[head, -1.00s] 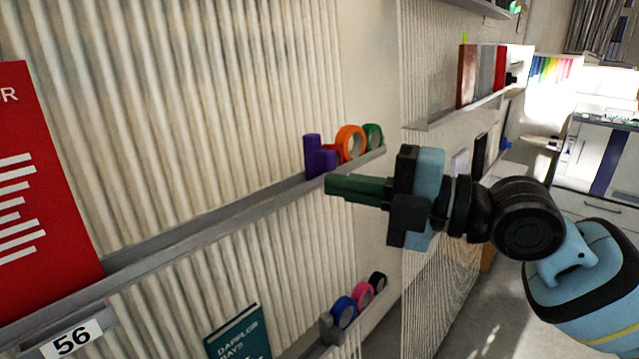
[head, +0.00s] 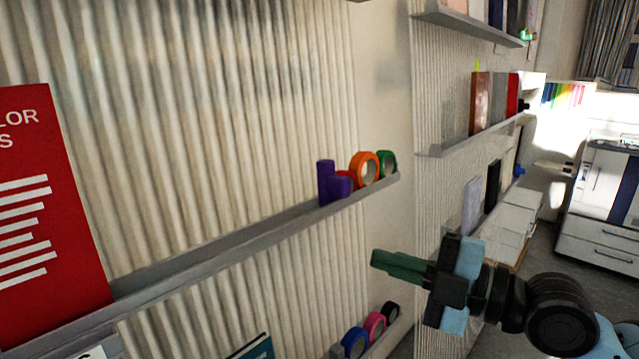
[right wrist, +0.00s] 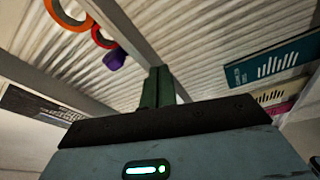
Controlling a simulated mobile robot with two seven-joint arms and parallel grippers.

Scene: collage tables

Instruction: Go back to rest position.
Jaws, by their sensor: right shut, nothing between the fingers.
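My right gripper (head: 398,266) is shut and empty, its dark green fingers together and pointing left in the head view. It is in free air in front of the wall, below and to the right of the upper shelf's tape rolls in the picture. In the right wrist view its closed fingers (right wrist: 157,87) point up toward the ribbed wall, apart from the shelves. My left gripper is not in view.
The shelf (head: 250,232) holds a purple item (head: 331,186), an orange tape roll (head: 364,168) and a green one (head: 388,163). A lower shelf holds a pink roll (head: 375,326). A red sign (head: 45,210) stands left. White drawers (head: 600,240) are far right.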

